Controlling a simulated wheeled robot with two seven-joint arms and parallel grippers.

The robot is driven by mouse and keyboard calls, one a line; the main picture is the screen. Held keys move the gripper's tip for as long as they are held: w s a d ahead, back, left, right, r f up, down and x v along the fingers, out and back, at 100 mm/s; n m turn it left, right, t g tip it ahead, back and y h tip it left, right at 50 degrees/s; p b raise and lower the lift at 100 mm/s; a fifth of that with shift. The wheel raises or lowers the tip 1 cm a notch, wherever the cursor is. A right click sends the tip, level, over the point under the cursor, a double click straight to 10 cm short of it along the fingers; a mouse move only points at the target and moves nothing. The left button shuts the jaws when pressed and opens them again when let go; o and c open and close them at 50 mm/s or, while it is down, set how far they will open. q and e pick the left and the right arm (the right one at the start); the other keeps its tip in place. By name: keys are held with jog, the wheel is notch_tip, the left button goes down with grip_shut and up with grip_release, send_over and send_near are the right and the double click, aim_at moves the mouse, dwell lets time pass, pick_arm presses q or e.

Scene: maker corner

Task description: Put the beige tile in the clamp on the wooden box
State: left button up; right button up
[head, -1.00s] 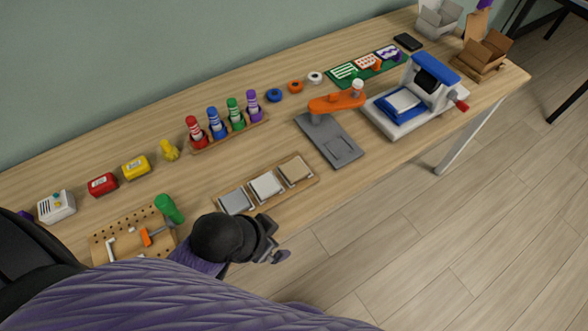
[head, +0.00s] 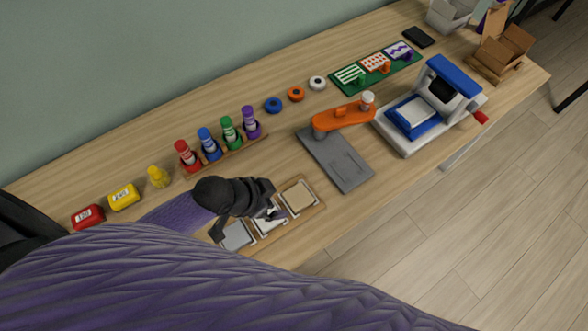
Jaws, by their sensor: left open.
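The beige tile (head: 299,197) lies in the right-hand place of a wooden tray (head: 318,209). A white tile (head: 266,224) and a grey tile (head: 236,237) lie to its left in the same tray. My left gripper (head: 247,221) is open above the tray, over the white and grey tiles and left of the beige tile. It partly covers the white tile. The wooden box and its clamp do not show now; my left arm fills that lower left area. My right gripper is not in view.
Behind the tray stands a rack (head: 225,152) of several coloured bottles. A grey plate with an orange arm (head: 343,118) is to the right, then a blue and white machine (head: 428,110).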

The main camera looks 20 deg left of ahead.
aim_at(296, 197)
pick_arm(q)
jog(key=shift+w+a+f, duration=0.15)
jog(key=shift+w+f, duration=0.2)
jog(key=shift+w, duration=0.2)
jog(key=b+x, duration=0.1)
jog(key=x, duration=0.2)
jog(key=b+x, duration=0.2)
jog(key=x, duration=0.1)
jog(key=d+b+x, duration=0.1)
jog(key=b+x, duration=0.1)
jog(key=x, duration=0.1)
jog(key=shift+r, duration=0.2)
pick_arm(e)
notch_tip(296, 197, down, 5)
pick_arm(q)
jog(key=shift+s, duration=0.1)
jog(key=c, duration=1)
